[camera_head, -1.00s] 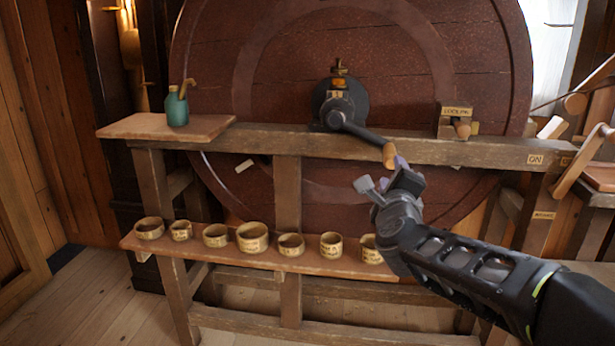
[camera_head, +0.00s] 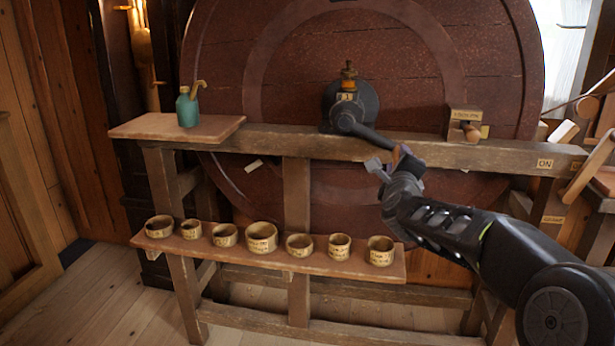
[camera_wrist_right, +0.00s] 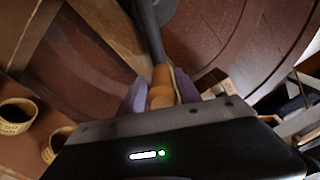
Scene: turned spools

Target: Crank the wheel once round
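The big dark red wheel (camera_head: 300,70) stands upright behind a wooden frame. At its hub is a black crank (camera_head: 352,108) whose arm slopes down to the right. The crank's wooden handle (camera_wrist_right: 161,85) shows in the right wrist view between the purple finger pads of my right gripper (camera_wrist_right: 162,92). The pads lie against both sides of it, so the gripper looks shut on the handle. In the head view my right gripper (camera_head: 392,163) is at the end of the crank arm and mostly hides the handle. My left gripper is not in view.
A wooden rail (camera_head: 270,142) runs just behind the crank arm. A green bottle (camera_head: 187,108) stands on the left shelf (camera_head: 150,127). A small labelled block (camera_head: 463,122) sits on the rail at right. Several labelled wooden rings (camera_head: 262,238) line the low shelf (camera_head: 330,270).

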